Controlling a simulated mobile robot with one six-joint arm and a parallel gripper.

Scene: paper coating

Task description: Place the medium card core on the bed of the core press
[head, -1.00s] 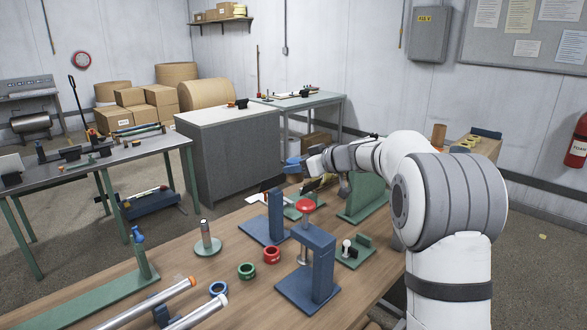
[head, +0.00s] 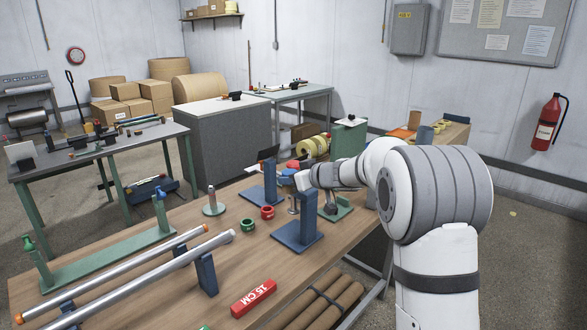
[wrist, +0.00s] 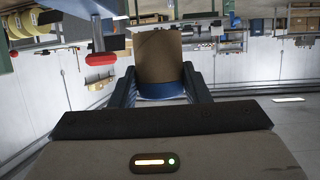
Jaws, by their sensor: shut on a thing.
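My gripper (wrist: 160,82) is shut on a brown card core (wrist: 160,58), a short tube held between its blue fingers in the wrist view. In the head view, my gripper (head: 289,178) is over the workbench, just behind and above a blue upright press (head: 309,212) with a flat blue base. A red knob (head: 293,164) shows partly behind my gripper there. The wrist view also shows a red knob (wrist: 101,59) left of the core. I cannot make out the core in the head view, and the press bed is partly hidden.
A red ring (head: 267,212), a green ring (head: 248,226) and a spindle stand (head: 212,204) are left of the press. Long metal rods (head: 150,270) lie at front left. A red 15 CM block (head: 253,298) lies in front. A green fixture (head: 338,209) is close on the right.

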